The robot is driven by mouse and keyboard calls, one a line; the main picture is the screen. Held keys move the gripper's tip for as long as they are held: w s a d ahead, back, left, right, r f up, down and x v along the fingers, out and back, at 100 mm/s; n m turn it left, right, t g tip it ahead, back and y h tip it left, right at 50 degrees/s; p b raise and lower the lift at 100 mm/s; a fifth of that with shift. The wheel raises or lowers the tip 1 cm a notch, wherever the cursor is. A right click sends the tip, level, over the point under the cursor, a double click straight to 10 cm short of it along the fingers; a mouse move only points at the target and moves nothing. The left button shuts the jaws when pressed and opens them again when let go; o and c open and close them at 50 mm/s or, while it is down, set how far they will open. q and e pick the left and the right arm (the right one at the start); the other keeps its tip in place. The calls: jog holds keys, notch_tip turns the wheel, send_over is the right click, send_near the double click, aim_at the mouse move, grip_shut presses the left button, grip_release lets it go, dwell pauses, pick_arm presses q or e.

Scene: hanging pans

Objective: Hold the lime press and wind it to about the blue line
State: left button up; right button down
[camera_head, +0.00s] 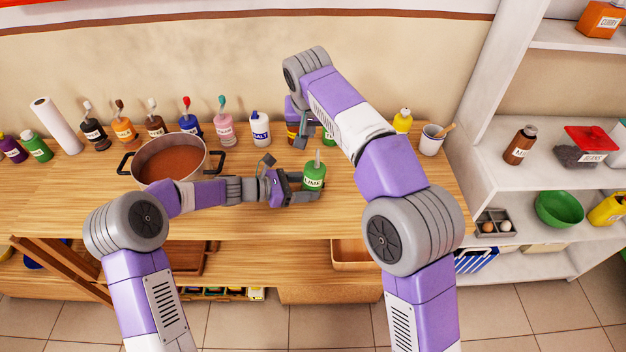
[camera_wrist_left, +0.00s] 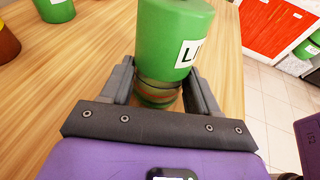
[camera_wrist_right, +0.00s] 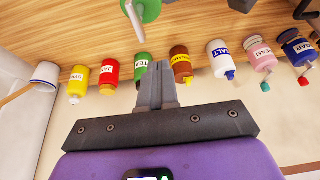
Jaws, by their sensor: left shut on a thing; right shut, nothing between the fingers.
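The lime press (camera_head: 314,179) is a green bottle with a white LIME label and a grey stem on top, upright near the front of the wooden table. My left gripper (camera_head: 304,197) is shut on its lower part. In the left wrist view, the fingers flank the banded base of the lime press (camera_wrist_left: 175,35). My right gripper (camera_head: 302,137) is shut and empty, behind the press and apart from it. Its closed fingers (camera_wrist_right: 156,84) show in the right wrist view, with a green piece of the press (camera_wrist_right: 148,9) at the top edge.
Several labelled bottles, including salt (camera_head: 260,130), line the back of the table. A white cup (camera_head: 432,140) stands at the back right. White shelves (camera_head: 530,130) stand at right.

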aim_at(313, 180)
jog(key=shift+s+a+f, duration=0.55)
jog(key=shift+a+f, duration=0.05)
jog(key=shift+f, duration=0.25)
jog(key=shift+s+a+f, duration=0.55)
jog(key=shift+f, duration=0.25)
dwell(1.3)
jog(key=shift+f, duration=2.4)
jog(key=shift+w+d, duration=0.2)
jog(key=shift+w, duration=0.35)
jog(key=shift+w+d, duration=0.1)
jog(key=shift+d, duration=0.05)
